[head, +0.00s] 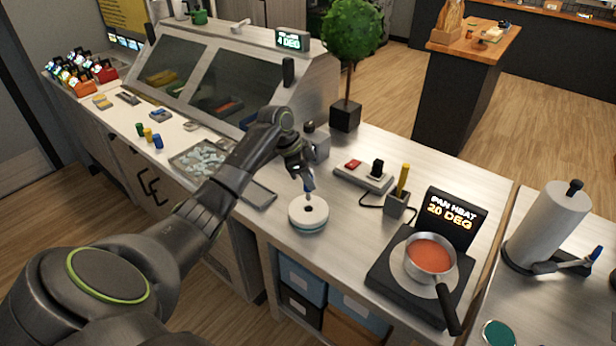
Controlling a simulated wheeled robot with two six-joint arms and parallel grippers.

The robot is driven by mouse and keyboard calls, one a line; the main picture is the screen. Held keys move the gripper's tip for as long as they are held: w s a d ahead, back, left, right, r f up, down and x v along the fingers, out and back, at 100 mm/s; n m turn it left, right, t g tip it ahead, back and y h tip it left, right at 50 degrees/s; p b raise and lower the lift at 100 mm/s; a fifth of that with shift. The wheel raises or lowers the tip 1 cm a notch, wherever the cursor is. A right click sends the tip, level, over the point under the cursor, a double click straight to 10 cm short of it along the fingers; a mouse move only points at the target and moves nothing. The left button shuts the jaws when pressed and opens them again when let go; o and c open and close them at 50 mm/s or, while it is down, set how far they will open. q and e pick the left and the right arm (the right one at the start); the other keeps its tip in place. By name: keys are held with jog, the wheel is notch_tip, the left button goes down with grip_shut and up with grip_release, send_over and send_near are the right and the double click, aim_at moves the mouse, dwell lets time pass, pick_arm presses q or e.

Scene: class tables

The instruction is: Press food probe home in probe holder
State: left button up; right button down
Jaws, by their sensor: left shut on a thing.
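A yellow stick, which looks like the food probe (404,177), stands nearly upright in a small dark grey block, which looks like the probe holder (397,206). A black cable lies beside the block. How deep the probe sits cannot be told. My left gripper (307,183) is left of them, shut on a small blue thing (309,189), mostly hidden by the fingers. It is above or at the dark centre of a round white piece (308,219) on the counter; whether they touch is unclear. My right gripper is not in view.
A red-and-black switch box (347,175) lies left of the holder. A pan (430,254) with red contents sits on a dark hob (391,284) in front, by a heat display (450,216). A potted tree (345,116) stands behind. Bare counter surrounds the round piece.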

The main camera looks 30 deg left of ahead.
aim_at(308, 192)
pick_arm(q)
jog(key=shift+r+p, duration=0.1)
jog(key=shift+p, duration=0.2)
jog(key=shift+f, duration=0.2)
jog(key=shift+f+b, duration=0.9)
jog(key=shift+f, duration=1.65)
jog(key=shift+p, duration=0.3)
jog(key=shift+f+p, duration=0.1)
jog(key=shift+p, duration=0.25)
